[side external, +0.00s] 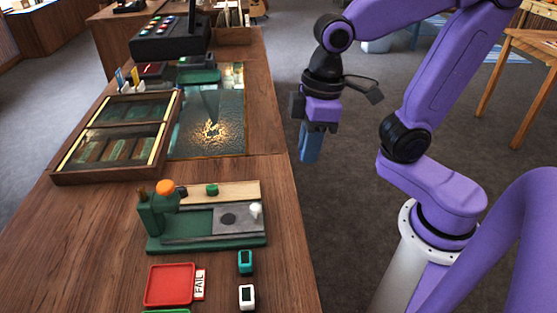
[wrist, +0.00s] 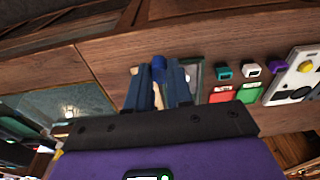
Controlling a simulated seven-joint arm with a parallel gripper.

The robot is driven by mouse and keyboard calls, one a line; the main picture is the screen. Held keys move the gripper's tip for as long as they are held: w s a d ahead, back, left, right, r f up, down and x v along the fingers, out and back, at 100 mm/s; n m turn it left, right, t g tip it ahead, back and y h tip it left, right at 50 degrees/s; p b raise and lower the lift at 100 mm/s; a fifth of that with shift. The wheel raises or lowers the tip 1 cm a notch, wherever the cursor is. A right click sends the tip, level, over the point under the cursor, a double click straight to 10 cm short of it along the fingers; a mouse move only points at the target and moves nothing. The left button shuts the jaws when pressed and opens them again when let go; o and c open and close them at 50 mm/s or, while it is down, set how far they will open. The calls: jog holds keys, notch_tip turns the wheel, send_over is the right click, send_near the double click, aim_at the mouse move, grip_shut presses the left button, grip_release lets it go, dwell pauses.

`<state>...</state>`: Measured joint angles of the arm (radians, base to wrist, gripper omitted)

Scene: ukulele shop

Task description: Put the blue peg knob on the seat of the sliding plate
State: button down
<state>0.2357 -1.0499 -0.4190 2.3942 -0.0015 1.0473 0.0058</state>
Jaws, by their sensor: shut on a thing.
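The blue peg knob (wrist: 159,62) is between the fingertips of my gripper (wrist: 160,74) in the wrist view. My gripper is shut on it. In the side view my gripper (side external: 309,155) hangs in the air beyond the right edge of the bench, and the knob cannot be told apart from the blue fingers. The grey sliding plate (side external: 245,226) lies in the green fixture (side external: 160,238) on the bench, left of and below my gripper. Its seat, a dark round spot (side external: 228,219), is bare. In the wrist view my fingers hide most of the fixture.
A red tray (side external: 170,285) with a FAIL label, a teal block (side external: 245,262) and a white block (side external: 247,297) stand in front. A wooden case (side external: 75,176) lies behind.

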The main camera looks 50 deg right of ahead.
jog(key=s+a+r+n+g, duration=0.1)
jog(key=s+a+r+n, duration=0.15)
jog(key=a+n, duration=0.5)
jog(key=shift+n, duration=0.65)
jog(key=w+a+f, duration=0.1)
jog(key=w, duration=0.1)
jog(key=w+a+f, duration=0.1)
jog(key=w, duration=0.1)
jog(key=w+a+f, duration=0.1)
jog(key=w+f, duration=0.1)
jog(key=w, duration=0.1)
jog(key=shift+a, duration=0.25)
send_over(227, 220)
jog(key=f, duration=0.3)
jog(key=d+f, duration=0.1)
jog(key=f, duration=0.1)
jog(key=shift+s+f, duration=0.15)
jog(key=shift+s, duration=0.1)
jog(key=shift+w+a+f, duration=0.15)
jog(key=shift+f, duration=0.05)
jog(key=shift+w+a+f, duration=0.1)
jog(key=shift+f, duration=1.6)
